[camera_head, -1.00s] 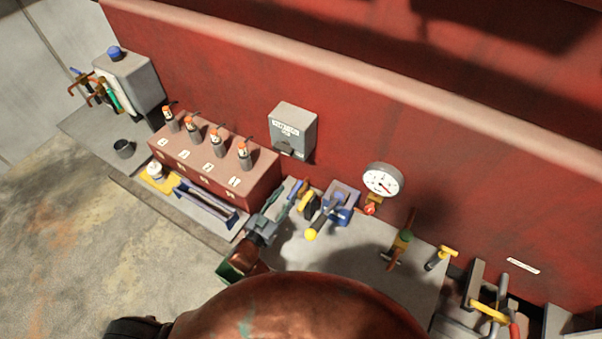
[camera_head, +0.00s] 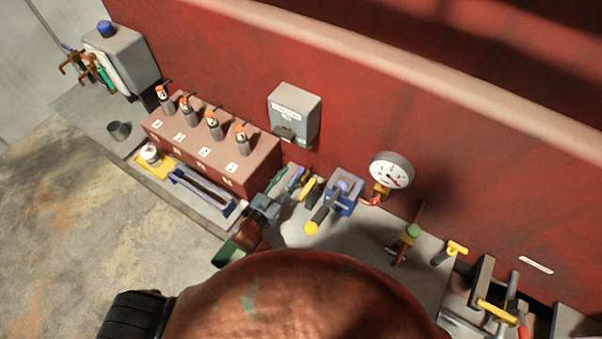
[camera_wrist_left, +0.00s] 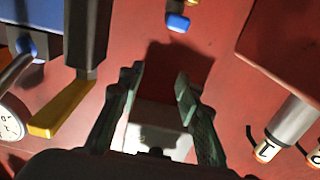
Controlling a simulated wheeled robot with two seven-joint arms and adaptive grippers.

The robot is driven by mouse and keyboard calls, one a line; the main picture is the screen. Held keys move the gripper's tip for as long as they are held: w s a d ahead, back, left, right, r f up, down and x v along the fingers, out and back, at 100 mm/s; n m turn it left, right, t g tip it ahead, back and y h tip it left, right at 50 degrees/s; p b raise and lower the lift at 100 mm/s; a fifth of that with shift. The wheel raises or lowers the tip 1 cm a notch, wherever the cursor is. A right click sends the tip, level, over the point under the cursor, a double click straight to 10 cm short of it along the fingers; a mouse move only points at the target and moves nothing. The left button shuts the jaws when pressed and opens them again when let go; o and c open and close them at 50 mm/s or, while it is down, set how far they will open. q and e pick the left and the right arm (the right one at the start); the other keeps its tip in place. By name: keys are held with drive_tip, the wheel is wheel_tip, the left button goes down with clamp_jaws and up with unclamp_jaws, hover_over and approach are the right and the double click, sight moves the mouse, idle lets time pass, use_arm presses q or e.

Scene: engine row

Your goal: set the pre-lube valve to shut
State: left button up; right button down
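A blue valve block (camera_head: 346,192) stands on the bench, with a dark lever that ends in a yellow knob (camera_head: 311,228). Its blue body also shows at the upper left of the left wrist view (camera_wrist_left: 40,16). I cannot read a label that names it the pre-lube valve. My left gripper (camera_head: 290,180) is left of the block, beside a black and yellow piece (camera_head: 308,189). In the left wrist view its two green fingers (camera_wrist_left: 157,85) are apart with nothing between them. A yellow-ended bar (camera_wrist_left: 60,110) lies left of the fingers, apart from them. My right gripper is out of view.
A round gauge (camera_head: 391,170) and a green-knobbed valve (camera_head: 411,233) are to the right. A red box with several orange-topped cylinders (camera_head: 213,165) is close left of the gripper. A grey switch box (camera_head: 294,112) is on the red wall behind.

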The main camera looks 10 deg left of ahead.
use_arm(q)
drive_tip(key=b, duration=0.4)
approach(301, 170)
drive_tip(key=shift+x, duration=1.05)
drive_tip(key=shift+w+f+b, duration=0.1)
drive_tip(key=shift+f+b, duration=0.15)
drive_tip(key=shift+b, duration=0.3)
drive_tip(key=x, duration=0.7)
drive_tip(key=shift+w+d, duration=0.15)
drive_tip(key=shift+w, duration=0.15)
drive_tip(key=shift+c, duration=0.5)
clamp_jaws()
